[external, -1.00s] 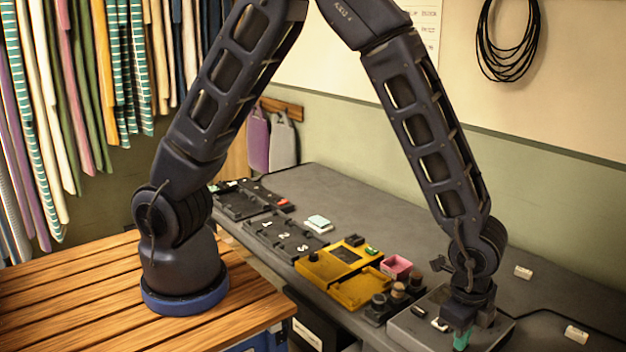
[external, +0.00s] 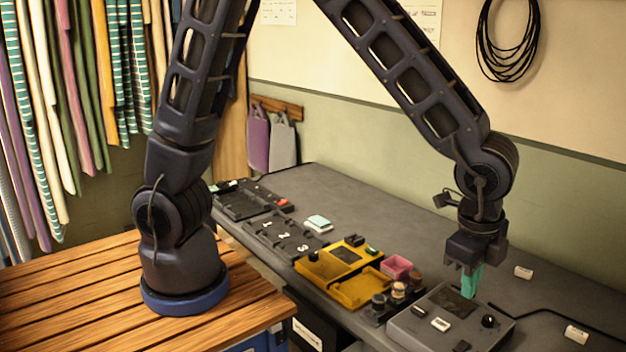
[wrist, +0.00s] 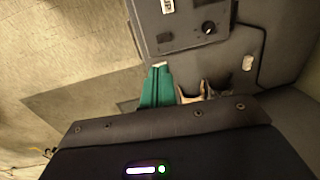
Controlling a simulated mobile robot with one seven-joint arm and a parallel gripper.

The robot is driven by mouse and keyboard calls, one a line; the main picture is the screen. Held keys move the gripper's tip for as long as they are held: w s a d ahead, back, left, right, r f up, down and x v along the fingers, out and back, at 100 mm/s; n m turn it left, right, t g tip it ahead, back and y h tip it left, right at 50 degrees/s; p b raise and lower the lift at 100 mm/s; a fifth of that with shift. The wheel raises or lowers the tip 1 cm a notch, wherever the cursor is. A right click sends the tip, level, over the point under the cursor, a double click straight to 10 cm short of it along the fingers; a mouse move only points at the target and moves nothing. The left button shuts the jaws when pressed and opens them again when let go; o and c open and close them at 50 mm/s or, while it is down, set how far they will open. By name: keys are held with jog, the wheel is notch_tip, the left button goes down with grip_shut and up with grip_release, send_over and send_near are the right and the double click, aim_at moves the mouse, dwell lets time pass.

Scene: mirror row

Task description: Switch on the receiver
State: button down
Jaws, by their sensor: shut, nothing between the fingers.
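The receiver appears to be the grey box (external: 412,329) at the front right of the bench in the external view. Its top has a dark panel, a dark switch (external: 419,311), a white switch (external: 441,324) and a black knob (external: 488,321). The wrist view shows part of the box (wrist: 186,37) with the knob (wrist: 208,27) and a white piece (wrist: 167,6). My gripper (external: 471,282) is shut and empty, its teal fingers pointing down, apparently above the back part of the box. The teal fingers also show in the wrist view (wrist: 157,85). I cannot tell the switch positions.
Left of the receiver are dark round-topped pieces (external: 379,301), a pink box (external: 397,267) and a yellow tray unit (external: 357,290). A numbered dark tray (external: 281,236) lies farther left. White blocks (external: 523,272) (external: 576,334) and a black cable lie at right. The bench's back is clear.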

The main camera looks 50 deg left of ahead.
aim_at(465, 342)
jog(key=shift+r, duration=0.2)
jog(key=shift+w, duration=0.75)
jog(key=f, duration=0.4)
jog(key=w+f, duration=0.1)
jog(key=f, duration=0.4)
jog(key=w+f, duration=0.1)
jog(key=f, duration=0.3)
jog(key=shift+f, duration=0.4)
